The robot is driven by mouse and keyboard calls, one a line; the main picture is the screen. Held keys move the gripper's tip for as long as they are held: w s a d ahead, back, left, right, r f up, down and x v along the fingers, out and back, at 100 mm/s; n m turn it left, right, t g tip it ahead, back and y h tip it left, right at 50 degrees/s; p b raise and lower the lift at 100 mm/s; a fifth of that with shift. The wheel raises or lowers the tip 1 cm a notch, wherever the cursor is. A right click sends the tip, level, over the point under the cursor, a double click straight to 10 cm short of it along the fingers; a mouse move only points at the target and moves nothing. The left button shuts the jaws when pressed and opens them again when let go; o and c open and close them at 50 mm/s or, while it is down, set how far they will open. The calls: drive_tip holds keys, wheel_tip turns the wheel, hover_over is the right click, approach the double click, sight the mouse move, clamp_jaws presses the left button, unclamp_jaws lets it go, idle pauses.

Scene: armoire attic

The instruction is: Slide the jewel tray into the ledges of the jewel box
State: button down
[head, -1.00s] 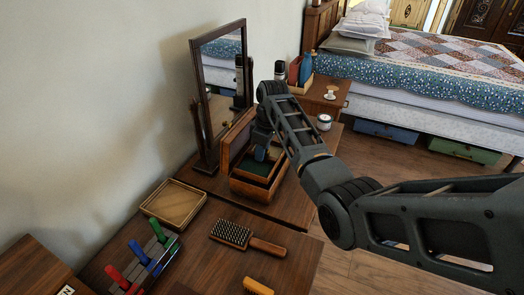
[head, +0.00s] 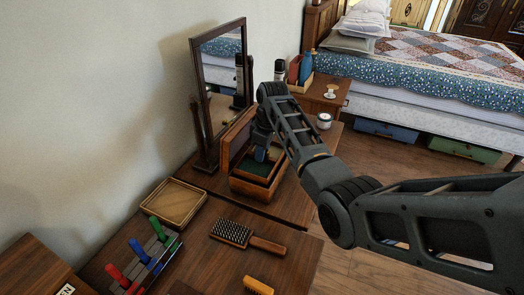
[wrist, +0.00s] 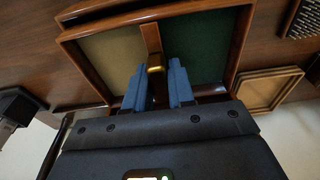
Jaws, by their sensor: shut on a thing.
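The jewel box (head: 251,188) is a brown wooden box with its lid (head: 236,138) raised, standing on the dresser in front of the mirror. The jewel tray (head: 255,168), lined in dark green, is at the top of the box opening. In the wrist view the tray (wrist: 212,48) shows a tan and a green compartment split by a wooden divider with a brass piece. My gripper (wrist: 160,82) has its blue fingers shut on the tray at this divider. In the head view my gripper (head: 262,153) is partly hidden by my arm. Whether the tray rests on the ledges is hidden.
A mirror (head: 220,85) stands behind the box on the left. An empty wooden tray (head: 174,203), a hairbrush (head: 233,233) and a rack with coloured handles (head: 150,255) lie nearer. A white jar (head: 323,121) stands to the right. Some dresser top beside the box is clear.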

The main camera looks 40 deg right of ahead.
drive_tip(key=shift+f+b, duration=1.1)
drive_tip(key=shift+f, duration=0.85)
drive_tip(key=c, duration=0.9)
unclamp_jaws()
drive_tip(key=r, duration=0.5)
drive_tip(key=s+r, duration=0.1)
drive_tip(key=r, duration=0.1)
drive_tip(key=shift+d+r, duration=0.25)
drive_tip(key=shift+r, duration=0.1)
drive_tip(key=shift+s, duration=0.1)
